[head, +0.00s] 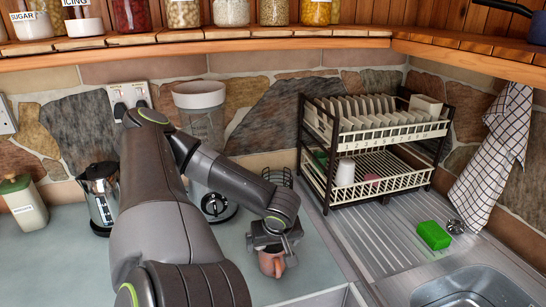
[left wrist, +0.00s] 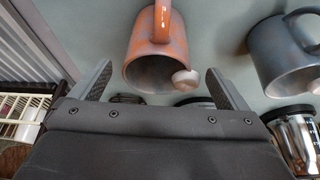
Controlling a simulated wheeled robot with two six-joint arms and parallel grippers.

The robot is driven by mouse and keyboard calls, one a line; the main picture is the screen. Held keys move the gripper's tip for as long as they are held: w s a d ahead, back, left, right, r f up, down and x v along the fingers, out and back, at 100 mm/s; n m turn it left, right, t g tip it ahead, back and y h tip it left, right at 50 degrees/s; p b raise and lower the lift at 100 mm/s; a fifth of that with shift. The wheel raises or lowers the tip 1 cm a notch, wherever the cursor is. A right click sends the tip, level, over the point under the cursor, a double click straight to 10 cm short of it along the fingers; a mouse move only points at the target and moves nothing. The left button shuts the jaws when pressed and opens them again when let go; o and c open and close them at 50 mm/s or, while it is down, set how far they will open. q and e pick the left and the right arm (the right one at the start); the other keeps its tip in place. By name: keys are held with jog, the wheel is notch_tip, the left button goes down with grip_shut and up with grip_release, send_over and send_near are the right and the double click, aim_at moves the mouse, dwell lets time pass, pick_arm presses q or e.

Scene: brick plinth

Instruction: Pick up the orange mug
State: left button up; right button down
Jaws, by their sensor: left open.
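The orange mug (head: 271,264) stands on the pale counter below my left gripper (head: 273,243) in the head view, which partly covers it. In the left wrist view the orange mug (left wrist: 158,58) lies ahead of my left gripper (left wrist: 160,84), between the lines of its two open fingers. Its handle points toward the top of the picture. The gripper is open with nothing held. A small pale rounded thing (left wrist: 185,79) shows at the mug's near edge; I cannot tell what it is. My right gripper is not in view.
A grey-blue mug (left wrist: 285,55) stands right of the orange mug in the left wrist view. A dish rack (head: 375,140), a green sponge (head: 434,235) and a sink (head: 470,288) are to the right. A steel kettle (head: 101,196) is left. A wooden shelf (head: 200,40) runs above.

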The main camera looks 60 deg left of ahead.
aim_at(273, 249)
pick_arm(q)
jog(key=b+x, duration=0.3)
jog(key=x, duration=0.2)
jog(key=shift+w, duration=0.15)
jog(key=shift+r, duration=0.1)
jog(key=shift+c, duration=0.2)
jog(key=c, duration=1.2)
